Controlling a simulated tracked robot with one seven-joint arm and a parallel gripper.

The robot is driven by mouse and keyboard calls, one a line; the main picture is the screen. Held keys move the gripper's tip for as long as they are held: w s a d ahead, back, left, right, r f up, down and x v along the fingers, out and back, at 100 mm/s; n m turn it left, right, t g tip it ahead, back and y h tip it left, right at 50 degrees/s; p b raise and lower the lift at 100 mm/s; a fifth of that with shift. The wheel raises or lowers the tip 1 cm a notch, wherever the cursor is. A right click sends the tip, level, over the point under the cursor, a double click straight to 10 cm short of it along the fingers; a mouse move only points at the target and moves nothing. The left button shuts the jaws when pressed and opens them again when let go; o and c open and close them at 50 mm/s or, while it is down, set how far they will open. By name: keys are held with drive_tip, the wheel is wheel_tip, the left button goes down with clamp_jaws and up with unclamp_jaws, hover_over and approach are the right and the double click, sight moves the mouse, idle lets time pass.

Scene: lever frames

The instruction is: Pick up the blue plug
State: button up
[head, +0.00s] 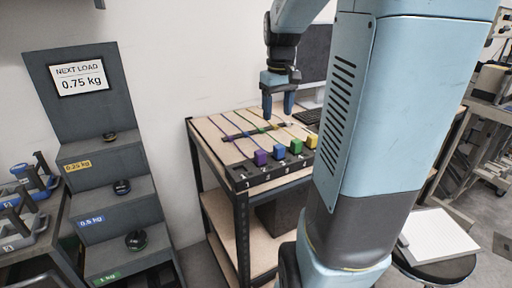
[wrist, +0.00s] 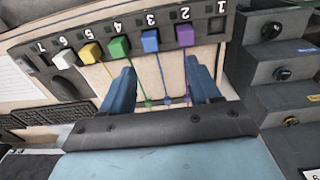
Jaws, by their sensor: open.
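The blue plug (head: 279,152) is a small block at the table's front edge, between the purple plug (head: 260,157) and the green plug (head: 296,146). In the wrist view the blue plug (wrist: 150,40) sits by the number 3, with a thin blue cord running from it toward me. My gripper (head: 278,115) is open and empty above the table, behind the row of plugs. In the wrist view its two fingers (wrist: 159,68) stand apart, with the blue plug beyond the tips and roughly between them. Nothing touches the plug.
Yellow (head: 311,141) and white (wrist: 63,59) plugs continue the row, with cords crossing the wooden tabletop (head: 205,130). A keyboard (head: 307,117) and monitor stand at the back. A stepped weight stand (head: 130,210) is at the left, apart from the table.

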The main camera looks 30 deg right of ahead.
sight(279, 146)
drive_tip(key=shift+g, duration=0.3)
drive_tip(key=f, duration=0.3)
drive_tip(key=w+d+f, duration=0.1)
drive_tip(key=f, duration=0.2)
drive_tip(key=d+f, duration=0.1)
drive_tip(key=f, duration=0.2)
drive_tip(key=shift+w+d+f, duration=0.2)
drive_tip(key=shift+f, duration=0.2)
drive_tip(key=shift+w+f, duration=0.15)
drive_tip(key=shift+f, duration=1.15)
drive_tip(key=shift+w+f, duration=0.15)
drive_tip(key=shift+f, duration=1.15)
drive_tip(key=c, duration=1)
